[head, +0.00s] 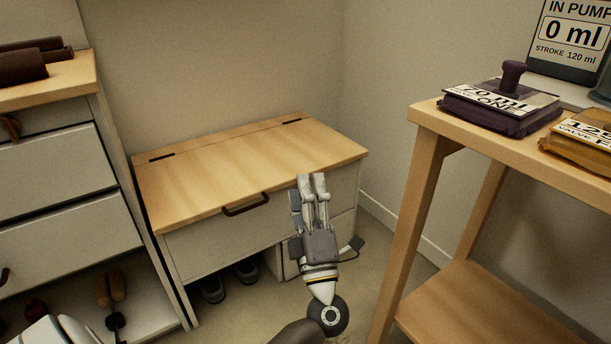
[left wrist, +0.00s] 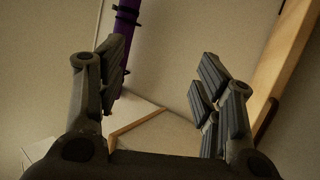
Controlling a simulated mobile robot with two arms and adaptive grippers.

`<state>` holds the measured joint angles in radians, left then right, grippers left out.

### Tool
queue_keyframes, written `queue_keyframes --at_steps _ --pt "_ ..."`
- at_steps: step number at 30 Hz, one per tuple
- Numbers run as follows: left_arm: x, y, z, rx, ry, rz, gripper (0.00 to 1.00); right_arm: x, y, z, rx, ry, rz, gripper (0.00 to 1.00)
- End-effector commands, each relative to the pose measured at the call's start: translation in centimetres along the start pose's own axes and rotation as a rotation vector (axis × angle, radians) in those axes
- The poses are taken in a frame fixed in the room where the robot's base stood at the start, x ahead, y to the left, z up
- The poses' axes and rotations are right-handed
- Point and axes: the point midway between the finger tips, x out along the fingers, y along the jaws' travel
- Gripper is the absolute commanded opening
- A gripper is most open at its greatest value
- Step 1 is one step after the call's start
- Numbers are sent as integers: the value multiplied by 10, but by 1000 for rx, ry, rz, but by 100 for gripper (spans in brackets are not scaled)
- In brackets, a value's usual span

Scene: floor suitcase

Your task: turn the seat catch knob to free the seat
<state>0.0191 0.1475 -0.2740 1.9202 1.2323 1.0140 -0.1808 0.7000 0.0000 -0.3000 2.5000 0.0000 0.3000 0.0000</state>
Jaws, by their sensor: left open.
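The seat (head: 230,165) is a wooden lid, shut flat on a low pale bench against the wall. A dark handle (head: 246,206) is on its front edge. I cannot make out the catch knob in either view; my gripper covers part of the bench's right front. My left gripper (head: 312,182) is in front of the bench's right part, fingers towards the seat's front edge. In the left wrist view its fingers (left wrist: 160,90) are apart with nothing between them. A wooden edge there (left wrist: 292,55), likely the seat, runs along the right.
A wooden table (head: 425,122) with labelled packs (head: 500,105) stands at the right. A drawer cabinet (head: 55,165) stands at the left. Shoes (head: 213,290) are under the bench. A purple pole (left wrist: 128,30) shows in the left wrist view.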

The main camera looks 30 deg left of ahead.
Motion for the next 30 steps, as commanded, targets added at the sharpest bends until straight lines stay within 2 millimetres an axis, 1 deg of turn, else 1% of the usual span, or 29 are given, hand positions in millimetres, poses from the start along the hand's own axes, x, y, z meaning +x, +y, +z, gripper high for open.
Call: queue_keyframes --at_steps 1,6,9,12,18,30 --pt "0 11 -3 6 1 22 61 5 1 2 0 0 0 40" --pt "-2 41 -12 28 8 99 61 12 2 4 0 0 0 40" --pt "-4 54 -16 39 12 134 61 15 3 5 0 0 0 40" --pt "-6 63 -19 46 15 159 61 17 3 6 0 0 0 40" --pt "-8 70 -22 52 17 180 61 18 4 6 0 0 0 40" --pt "-8 70 -22 52 17 180 61 17 4 6 0 0 0 40"
